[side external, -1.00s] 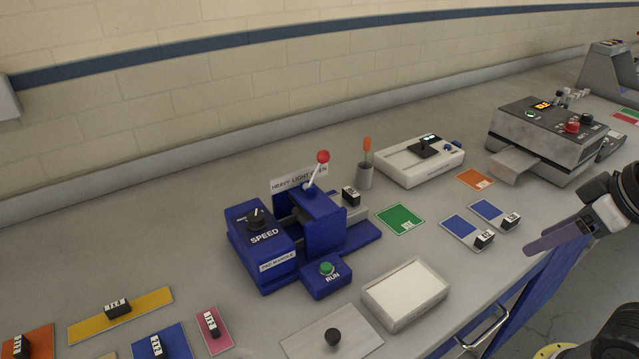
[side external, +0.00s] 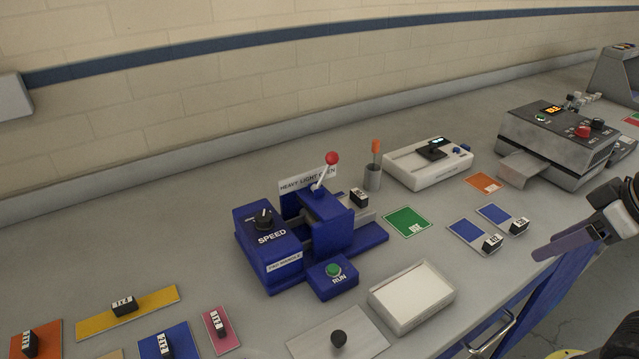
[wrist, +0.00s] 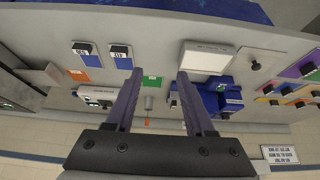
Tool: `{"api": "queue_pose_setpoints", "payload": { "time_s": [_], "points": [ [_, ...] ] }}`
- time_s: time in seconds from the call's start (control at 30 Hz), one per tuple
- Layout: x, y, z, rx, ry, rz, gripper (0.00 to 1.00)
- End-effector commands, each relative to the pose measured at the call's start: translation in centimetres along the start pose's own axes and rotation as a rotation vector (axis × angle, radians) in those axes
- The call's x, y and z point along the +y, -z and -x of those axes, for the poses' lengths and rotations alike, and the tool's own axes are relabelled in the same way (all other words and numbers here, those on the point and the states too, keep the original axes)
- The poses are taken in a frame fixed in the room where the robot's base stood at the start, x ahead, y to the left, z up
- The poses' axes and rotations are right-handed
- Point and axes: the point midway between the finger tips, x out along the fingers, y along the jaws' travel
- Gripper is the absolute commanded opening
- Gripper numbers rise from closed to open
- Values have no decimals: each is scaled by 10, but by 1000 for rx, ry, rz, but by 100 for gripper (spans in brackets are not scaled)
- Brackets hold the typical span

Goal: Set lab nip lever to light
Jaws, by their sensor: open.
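The blue lab padder (side external: 283,259) stands mid-bench in the side view. Its nip lever is a pale rod with a red ball knob (side external: 332,158), leaning to the right in front of a plate (side external: 308,180) lettered HEAVY, LIGHT and OPEN. The knob is at the OPEN end of that plate. My gripper (side external: 541,254) is at the right edge of the side view, well apart from the lever. In the wrist view my gripper (wrist: 157,75) has its two fingers spread with nothing held. The blue padder (wrist: 220,98) shows beyond the right finger there; the lever is not clear in that view.
A green RUN button box (side external: 333,278) and a white tray (side external: 412,297) stand in front of the padder. An orange-topped holder (side external: 372,177), a white scale (side external: 428,164) and a grey machine (side external: 555,143) stand behind and right. Colored cards with small black blocks lie around.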

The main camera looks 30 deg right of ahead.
Motion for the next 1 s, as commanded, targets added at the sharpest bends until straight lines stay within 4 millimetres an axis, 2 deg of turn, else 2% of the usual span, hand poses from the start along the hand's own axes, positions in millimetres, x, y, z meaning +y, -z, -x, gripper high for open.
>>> {"api": "queue_pose_setpoints", "payload": {
  "time_s": [0.07, 0.1, 0.3, 0.37, 0.43, 0.67, 0.8, 1.0],
  "points": [
    [0, 0, 0, 0, 0, 0, 56],
    [0, 0, 0, 0, 0, -1, 62],
    [-1, -7, 0, -34, 2, -115, 62],
    [-3, -6, 6, -46, 9, -193, 62],
    [-6, 4, 22, -41, 23, -301, 62],
    [-22, 64, 73, -84, 80, -641, 62],
    [-34, 113, 100, -144, 110, -839, 62],
    [-52, 187, 124, -253, 134, -1087, 62]
  ]
}}
